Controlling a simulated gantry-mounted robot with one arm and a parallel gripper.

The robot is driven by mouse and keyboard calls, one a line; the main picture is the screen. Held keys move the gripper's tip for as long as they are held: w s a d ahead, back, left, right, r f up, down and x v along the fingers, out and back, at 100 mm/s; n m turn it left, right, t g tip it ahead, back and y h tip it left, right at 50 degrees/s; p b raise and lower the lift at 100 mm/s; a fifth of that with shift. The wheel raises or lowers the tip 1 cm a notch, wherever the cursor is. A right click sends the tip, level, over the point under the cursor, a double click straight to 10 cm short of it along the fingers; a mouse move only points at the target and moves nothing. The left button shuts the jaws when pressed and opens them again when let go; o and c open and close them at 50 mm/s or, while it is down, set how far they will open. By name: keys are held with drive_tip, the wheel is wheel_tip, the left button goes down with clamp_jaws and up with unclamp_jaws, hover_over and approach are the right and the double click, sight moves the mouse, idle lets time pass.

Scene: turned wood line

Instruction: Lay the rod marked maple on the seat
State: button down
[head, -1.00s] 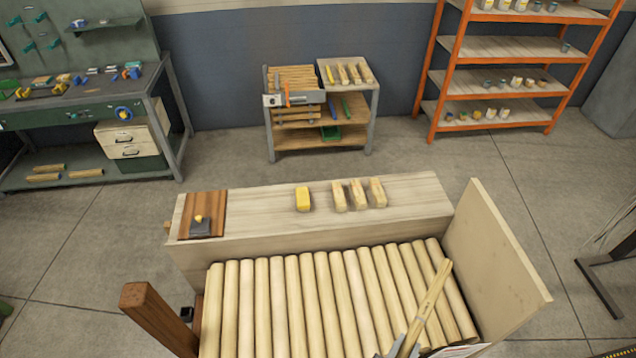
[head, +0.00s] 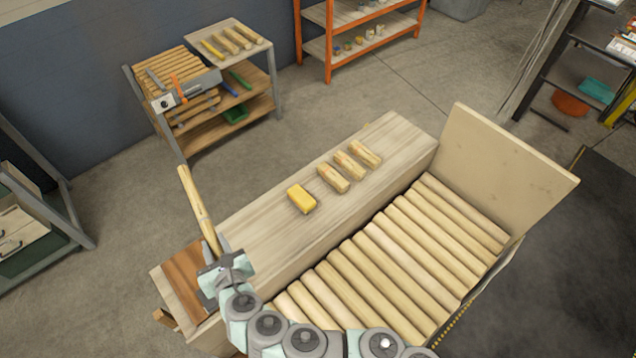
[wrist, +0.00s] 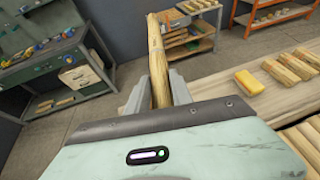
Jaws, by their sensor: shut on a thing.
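My gripper (head: 217,249) is shut on a pale wooden rod (head: 194,200) near the rod's lower end. The rod points up and away, tilted, above the left end of the pale bench beam. In the wrist view, the rod (wrist: 157,60) stands out between the fingers of my gripper (wrist: 160,92). I can read no maple mark on it. A reddish-brown board (head: 186,268) lies on the beam's left end, partly hidden by my gripper; I cannot tell whether this is the seat. Several similar rods (head: 375,255) lie side by side in front of the beam.
A yellow block (head: 301,198) and three pale wooden blocks (head: 333,178) sit on the beam (head: 250,225). An upright panel (head: 510,165) closes the right end of the rod row. A small shelf table (head: 275,95) stands behind, with open floor between.

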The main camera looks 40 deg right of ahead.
drive_tip(key=w+d+r+m+h+b, duration=0.1)
drive_tip(key=w+d+m+h+b, duration=0.15)
drive_tip(key=w+d, duration=0.3)
drive_tip(key=m+g+h+b, duration=0.8)
drive_tip(key=m+g+b, duration=0.6)
drive_tip(key=b, duration=1.2)
hover_over(316, 224)
wheel_tip(316, 224, down, 12)
wheel_tip(316, 224, down, 19)
drive_tip(key=b, duration=0.5)
drive_tip(key=shift+f, duration=0.2)
drive_tip(key=shift+f, duration=0.15)
drive_tip(key=c, duration=1.1)
unclamp_jaws()
